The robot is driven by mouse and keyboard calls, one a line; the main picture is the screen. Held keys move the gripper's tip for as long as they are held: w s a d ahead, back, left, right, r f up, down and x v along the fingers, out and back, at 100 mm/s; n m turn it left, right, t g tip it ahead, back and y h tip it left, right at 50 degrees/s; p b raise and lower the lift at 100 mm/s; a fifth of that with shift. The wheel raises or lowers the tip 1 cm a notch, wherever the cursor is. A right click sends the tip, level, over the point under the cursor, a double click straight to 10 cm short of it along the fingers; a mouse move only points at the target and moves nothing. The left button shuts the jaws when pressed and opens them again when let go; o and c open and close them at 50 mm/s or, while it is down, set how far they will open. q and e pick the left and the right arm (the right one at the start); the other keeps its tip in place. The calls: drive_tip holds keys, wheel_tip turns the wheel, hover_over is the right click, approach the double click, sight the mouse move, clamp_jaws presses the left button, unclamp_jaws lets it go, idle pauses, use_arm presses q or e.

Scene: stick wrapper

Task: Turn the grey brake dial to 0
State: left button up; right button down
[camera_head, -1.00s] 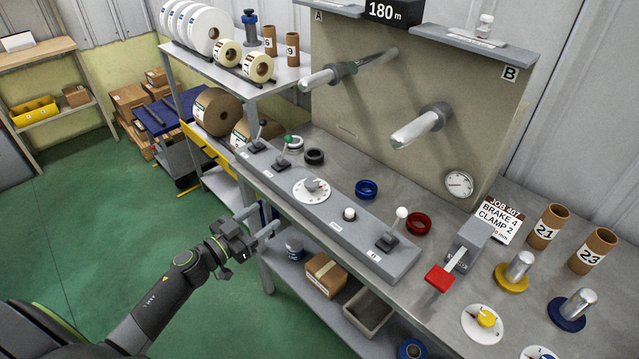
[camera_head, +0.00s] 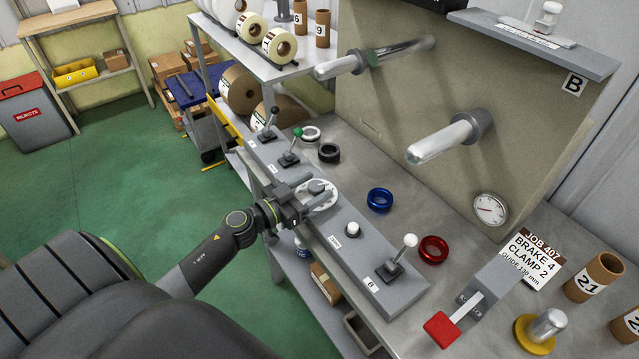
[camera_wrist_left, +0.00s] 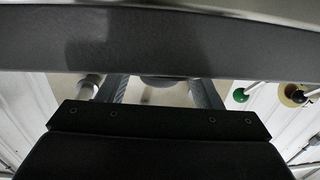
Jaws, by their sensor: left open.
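The grey brake dial (camera_head: 317,187) sits on a round white scale plate (camera_head: 329,197) on the long grey console (camera_head: 349,258). The marks on the plate are too small to read. My left gripper (camera_head: 317,192) is open at the dial, its fingers reaching over the plate from the console's front side. I cannot tell whether they touch the knob. In the left wrist view, two grey fingers (camera_wrist_left: 160,92) stand apart, with a pale surface between them. A grey band across the top hides much of that view. My right gripper is not in view.
Along the console stand a black lever (camera_head: 269,122), a green-knobbed lever (camera_head: 292,148), a white button (camera_head: 352,229) and a white-knobbed lever (camera_head: 402,252). Blue (camera_head: 380,200) and red (camera_head: 433,250) rings lie behind it. A job card (camera_head: 527,259) reads BRAKE 4, CLAMP 2.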

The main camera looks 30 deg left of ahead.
use_arm(q)
drive_tip(key=shift+s+r, duration=0.1)
drive_tip(key=shift+s, duration=0.05)
drive_tip(key=shift+c, duration=0.5)
drive_tip(key=c, duration=0.9)
drive_tip(key=shift+r+n+y+p, duration=0.2)
drive_tip(key=shift+n+y+p, duration=0.3)
drive_tip(key=shift+y+p, duration=0.3)
drive_tip(key=shift+d+n+t+y+p, duration=0.15)
drive_tip(key=shift+n+t+y+p, duration=0.25)
drive_tip(key=shift+n+y+p, duration=0.35)
drive_tip(key=shift+d+f+y, duration=0.1)
drive_tip(key=shift+y, duration=0.45)
drive_tip(key=shift+d+f+n+y+b, duration=0.15)
drive_tip(key=shift+n+y+b, duration=0.5)
drive_tip(key=shift+n+y, duration=0.35)
drive_tip(key=shift+n+y+b, duration=0.55)
drive_tip(key=shift+y+b, duration=0.4)
drive_tip(key=shift+y, duration=0.25)
drive_tip(key=shift+n+y+b, duration=0.3)
drive_tip(key=shift+y+b, duration=0.05)
drive_tip(key=shift+y, duration=0.15)
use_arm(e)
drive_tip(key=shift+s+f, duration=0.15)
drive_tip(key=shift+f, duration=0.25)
